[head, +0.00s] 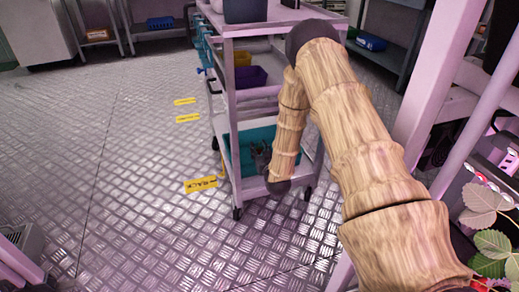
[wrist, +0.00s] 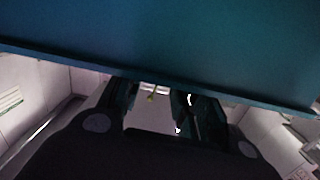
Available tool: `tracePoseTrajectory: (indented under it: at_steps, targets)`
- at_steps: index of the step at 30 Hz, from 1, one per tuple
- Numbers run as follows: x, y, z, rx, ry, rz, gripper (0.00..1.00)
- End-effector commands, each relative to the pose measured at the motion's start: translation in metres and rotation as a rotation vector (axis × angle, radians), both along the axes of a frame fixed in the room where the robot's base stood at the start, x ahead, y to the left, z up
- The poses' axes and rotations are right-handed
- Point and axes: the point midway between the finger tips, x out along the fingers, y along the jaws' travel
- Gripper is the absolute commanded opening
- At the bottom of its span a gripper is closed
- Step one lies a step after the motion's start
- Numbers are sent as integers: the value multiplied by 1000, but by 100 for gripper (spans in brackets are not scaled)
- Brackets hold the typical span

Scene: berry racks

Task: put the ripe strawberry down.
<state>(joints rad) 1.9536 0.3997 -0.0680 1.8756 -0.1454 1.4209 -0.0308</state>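No ripe strawberry can be made out at my gripper in either view. My gripper (head: 262,158) is in front of the lower shelf of the cart, beside the teal bin (head: 240,146), partly hidden by my arm. In the wrist view my two dark fingers (wrist: 158,102) stand apart, with a lit gap between them and nothing red in it. A small yellowish thing shows in that gap; I cannot tell what it is. A broad teal surface (wrist: 190,50) fills the top of the wrist view, close above the fingers.
The pink-white cart (head: 231,120) also carries a purple bin (head: 250,77) and a dark box (head: 245,10) on top. Strawberry leaves (head: 490,242) show at the right edge beside a rack post (head: 440,75).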

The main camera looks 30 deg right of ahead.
Motion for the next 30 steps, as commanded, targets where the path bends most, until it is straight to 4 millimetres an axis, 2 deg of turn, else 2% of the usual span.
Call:
tracePoseTrajectory:
  at_steps: [1,6,11,14,30]
  targets:
    - [-5,-2,-11,4,18,-4,46]
    - [-6,-3,-13,4,21,-5,46]
    - [-8,-6,-9,4,22,-9,46]
    - [-8,-7,-1,4,22,-10,46]
    - [-94,21,17,1,14,-4,46]
